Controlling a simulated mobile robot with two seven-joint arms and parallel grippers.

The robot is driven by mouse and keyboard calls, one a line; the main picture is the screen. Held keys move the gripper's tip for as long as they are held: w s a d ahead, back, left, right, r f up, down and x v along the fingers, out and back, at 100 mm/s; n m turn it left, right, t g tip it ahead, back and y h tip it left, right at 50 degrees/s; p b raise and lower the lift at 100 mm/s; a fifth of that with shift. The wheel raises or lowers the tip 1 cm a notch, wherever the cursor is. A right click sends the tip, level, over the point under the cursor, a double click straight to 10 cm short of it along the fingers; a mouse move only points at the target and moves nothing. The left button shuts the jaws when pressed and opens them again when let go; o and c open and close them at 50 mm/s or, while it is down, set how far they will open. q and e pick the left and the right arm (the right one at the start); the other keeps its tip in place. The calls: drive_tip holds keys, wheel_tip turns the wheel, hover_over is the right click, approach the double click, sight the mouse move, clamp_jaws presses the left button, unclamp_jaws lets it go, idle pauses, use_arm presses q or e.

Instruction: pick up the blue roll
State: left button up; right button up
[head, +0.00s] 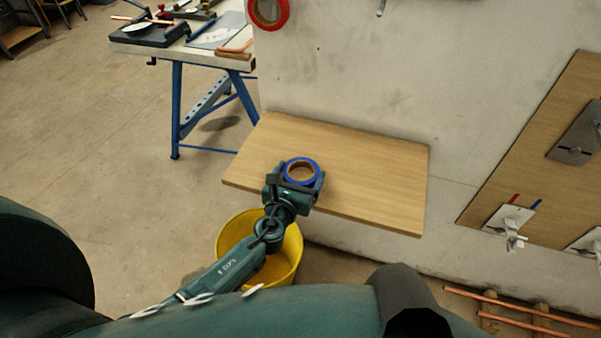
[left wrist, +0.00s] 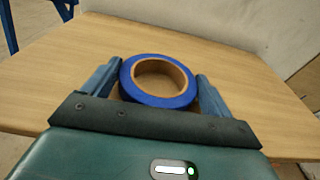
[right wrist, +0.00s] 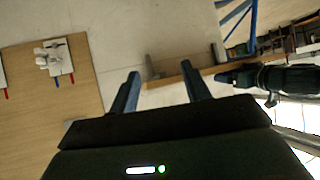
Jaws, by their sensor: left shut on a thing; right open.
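The blue roll (head: 301,171) is a ring of blue tape with a brown core, over the wooden shelf (head: 385,175). My left gripper (head: 296,178) is shut on the blue roll, one finger on each side of it. In the left wrist view the roll (left wrist: 158,98) sits between the two fingers, its open hole facing up. Whether the roll touches the shelf cannot be told. My right gripper (right wrist: 161,88) is open and empty in the right wrist view, away from the roll.
A yellow bucket (head: 287,262) stands on the floor below the shelf's front edge. A red roll (head: 268,12) hangs on the wall above. A workbench (head: 170,47) with tools is at the back left. A wooden board (head: 555,130) with valves is on the right wall. Copper pipes (head: 525,315) lie at lower right.

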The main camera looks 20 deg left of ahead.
sight(299, 160)
use_arm(q)
wheel_tip(299, 160, up, 5)
drive_tip(key=p, duration=0.4)
drive_tip(key=shift+r, duration=0.15)
wheel_tip(299, 160, up, 5)
drive_tip(key=shift+f+p, duration=0.15)
drive_tip(key=shift+p, duration=0.3)
use_arm(e)
drive_tip(key=shift+s+d+r+g+h, duration=0.2)
drive_tip(key=shift+d+r+g+h, duration=0.2)
drive_tip(key=shift+d+r, duration=0.25)
use_arm(q)
drive_tip(key=shift+s, duration=0.1)
drive_tip(key=s+a+r, duration=0.3)
drive_tip(key=s+r, duration=0.9)
drive_tip(key=s, duration=0.2)
drive_tip(key=shift+s+a+y, duration=0.3)
drive_tip(key=shift+a, duration=0.1)
use_arm(e)
drive_tip(key=shift+s, duration=0.1)
